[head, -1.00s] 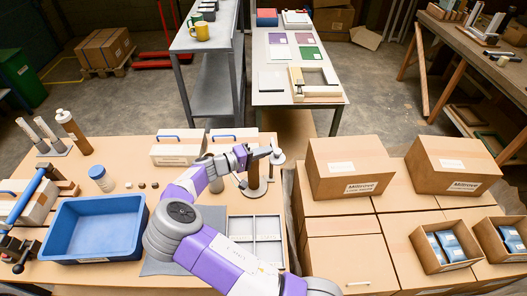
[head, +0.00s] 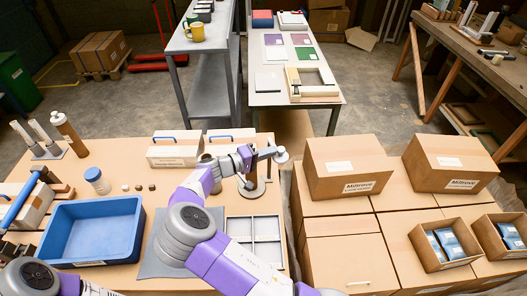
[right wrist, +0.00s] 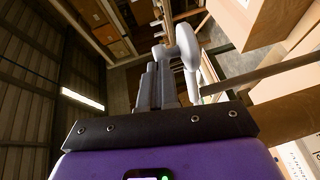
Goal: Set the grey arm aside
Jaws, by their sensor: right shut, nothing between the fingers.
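The light grey arm (head: 268,152) sits at the top of a dark post on a round base (head: 252,189), with a pale rounded knob (head: 282,157) at its right end. My right gripper (head: 251,153) is shut and empty, right at the left part of the grey arm; whether they touch is unclear. In the right wrist view, the shut fingers (right wrist: 155,86) point up beside a pale grey rounded piece (right wrist: 188,48). My left arm shows only a purple and grey joint at the lower left; its gripper is out of view.
A blue tray (head: 138,232) stands left on the wooden table, a grey divided tray (head: 253,230) nearer the front. White boxes with blue handles (head: 174,152) stand behind. Stacked cartons (head: 345,165) fill the right. A grey mat (head: 160,262) lies under my right arm.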

